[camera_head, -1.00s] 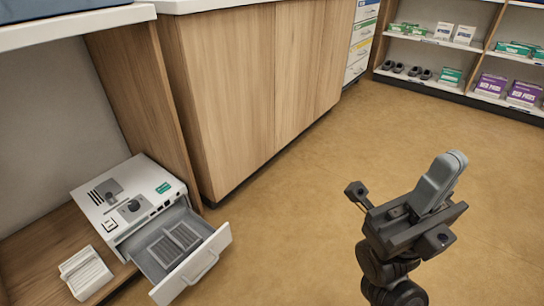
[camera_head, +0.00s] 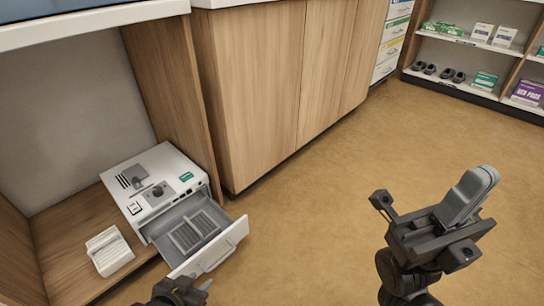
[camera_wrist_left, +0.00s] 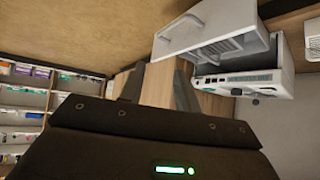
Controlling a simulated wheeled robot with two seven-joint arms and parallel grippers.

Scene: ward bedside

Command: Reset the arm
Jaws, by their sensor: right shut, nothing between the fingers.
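My right gripper (camera_head: 482,180) is at the right of the head view, raised above the floor, with its grey fingers together and nothing between them. My left gripper (camera_head: 188,287) shows only in part at the bottom edge, just in front of the open drawer. In the left wrist view its two dark fingers (camera_wrist_left: 158,88) stand apart with nothing between them, so it is open and empty. The wrist view is tilted, with the drawer beyond and to the right of the fingers.
A white device (camera_head: 160,185) sits on a low wooden shelf (camera_head: 70,250) with its drawer (camera_head: 215,258) pulled out, holding a slotted grey insert. A white slotted rack (camera_head: 109,251) stands beside it. Wooden cabinets (camera_head: 255,90) and stocked shelves (camera_head: 462,50) stand behind. The floor (camera_head: 330,220) is clear.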

